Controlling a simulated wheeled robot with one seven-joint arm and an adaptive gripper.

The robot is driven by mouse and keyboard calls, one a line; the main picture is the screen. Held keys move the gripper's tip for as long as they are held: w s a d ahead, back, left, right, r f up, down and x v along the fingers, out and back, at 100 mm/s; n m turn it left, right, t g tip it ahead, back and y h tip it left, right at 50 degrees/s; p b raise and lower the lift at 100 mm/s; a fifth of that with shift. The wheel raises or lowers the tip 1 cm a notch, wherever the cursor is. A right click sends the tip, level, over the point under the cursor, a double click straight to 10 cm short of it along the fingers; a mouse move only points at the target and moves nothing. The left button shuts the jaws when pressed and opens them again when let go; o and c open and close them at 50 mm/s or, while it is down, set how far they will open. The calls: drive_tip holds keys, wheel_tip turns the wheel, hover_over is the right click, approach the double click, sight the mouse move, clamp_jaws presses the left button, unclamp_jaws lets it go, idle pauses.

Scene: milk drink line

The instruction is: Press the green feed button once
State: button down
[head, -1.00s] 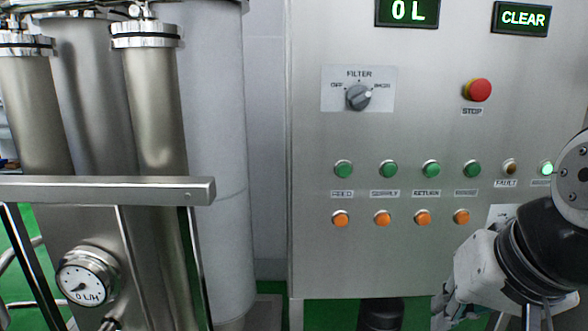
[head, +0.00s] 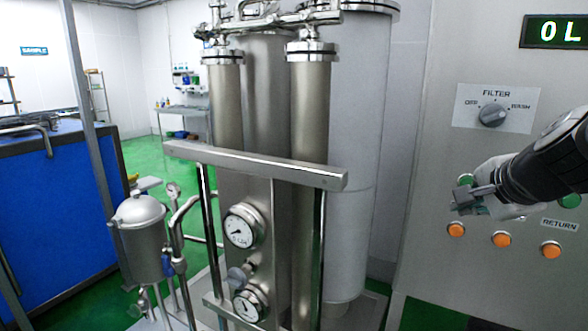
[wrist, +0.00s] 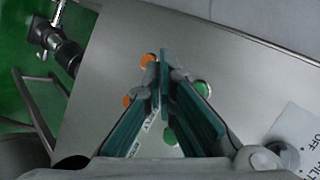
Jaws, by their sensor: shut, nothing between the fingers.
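The green feed button (head: 466,181) is partly hidden behind my gripper in the head view. In the wrist view the green button nearest the fingertips (wrist: 201,88) appears to be the feed button, just right of them. My gripper (head: 462,200) is shut and empty, in front of the panel's left part. In the wrist view the closed fingertips (wrist: 161,58) lie between that green button and an orange button (wrist: 147,61). I cannot tell whether the fingertips touch the panel. The feed label is hidden.
Another green button (head: 570,200), above the RETURN label, and several orange buttons (head: 501,240) are close by. The FILTER knob (head: 492,115) is above. The display (head: 555,32) reads 0 L. Steel filter columns with a horizontal bar (head: 255,164) stand left of the panel.

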drive_tip(key=shift+a, duration=0.1)
drive_tip(key=shift+w, duration=0.1)
drive_tip(key=w+d+b, duration=0.2)
drive_tip(key=w+d, duration=0.3)
drive_tip(key=w, duration=0.2)
idle(0.5)
drive_tip(key=shift+w+d, duration=0.1)
drive_tip(key=shift+w, duration=0.05)
idle(1.2)
drive_tip(key=shift+w+d, duration=0.15)
drive_tip(key=shift+w, duration=0.1)
drive_tip(key=shift+w+d+b, duration=0.25)
drive_tip(key=shift+w+b, duration=0.05)
drive_tip(key=shift+w, duration=0.05)
idle(0.9)
drive_tip(key=shift+s, duration=0.1)
drive_tip(key=shift+s+a, duration=0.45)
drive_tip(key=shift+s, duration=0.2)
